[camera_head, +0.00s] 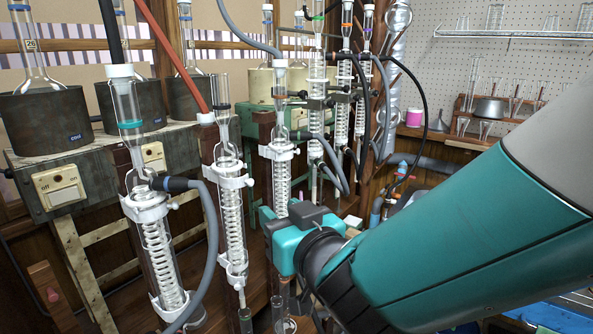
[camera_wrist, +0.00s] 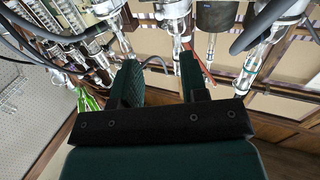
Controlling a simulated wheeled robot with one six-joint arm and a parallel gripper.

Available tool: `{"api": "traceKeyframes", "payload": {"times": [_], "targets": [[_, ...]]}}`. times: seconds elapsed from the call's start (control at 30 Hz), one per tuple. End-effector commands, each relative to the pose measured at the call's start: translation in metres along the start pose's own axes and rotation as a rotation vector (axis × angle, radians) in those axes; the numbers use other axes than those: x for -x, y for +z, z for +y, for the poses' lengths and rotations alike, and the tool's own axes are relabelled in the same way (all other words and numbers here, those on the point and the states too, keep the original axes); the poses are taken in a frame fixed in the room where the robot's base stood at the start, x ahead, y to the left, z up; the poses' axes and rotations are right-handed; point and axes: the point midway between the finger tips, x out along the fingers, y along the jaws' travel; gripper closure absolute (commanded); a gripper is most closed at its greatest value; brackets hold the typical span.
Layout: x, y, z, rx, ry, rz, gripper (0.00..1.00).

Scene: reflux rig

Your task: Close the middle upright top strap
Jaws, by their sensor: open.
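Three glass coil condensers stand on dark uprights at the front, each with white straps. On the middle one of these, the top strap (camera_head: 231,183) wraps the glass, with a piece sticking out to the right; I cannot tell whether it is shut. The left condenser's top strap (camera_head: 145,205) and the right condenser's top strap (camera_head: 279,152) also show. My gripper (camera_head: 308,214) is right of the middle condenser and in front of the right condenser's lower part. In the wrist view my gripper (camera_wrist: 161,62) is open, with nothing between its fingers; glassware lies beyond the gap.
Grey hoses (camera_head: 207,235) loop beside the condensers, and a red tube (camera_head: 170,50) runs to the middle one. Heaters with flasks (camera_head: 40,120) stand behind at left. More condensers (camera_head: 343,100) with clamps and hoses stand behind my gripper.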

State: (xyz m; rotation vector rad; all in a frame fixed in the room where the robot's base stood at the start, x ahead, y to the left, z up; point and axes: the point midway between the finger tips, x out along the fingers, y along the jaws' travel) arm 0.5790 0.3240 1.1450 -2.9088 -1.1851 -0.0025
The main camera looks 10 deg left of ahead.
Motion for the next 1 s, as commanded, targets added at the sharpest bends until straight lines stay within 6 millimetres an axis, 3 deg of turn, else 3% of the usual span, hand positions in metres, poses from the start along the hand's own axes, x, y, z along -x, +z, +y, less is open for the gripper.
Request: {"api": "traceKeyframes", "payload": {"times": [0.3, 0.5, 0.7, 0.97, 1.0], "targets": [[-0.073, -0.004, 0.002, -0.001, 0.004, -0.002, 0.60], [-0.105, -0.002, 0.001, 0.000, 0.003, -0.001, 0.60], [-0.117, 0.000, 0.001, -0.001, 0.002, -0.002, 0.60], [-0.118, 0.000, 0.001, 0.000, 0.001, -0.002, 0.60], [-0.118, 0.000, 0.001, 0.000, 0.001, -0.002, 0.67]]}}
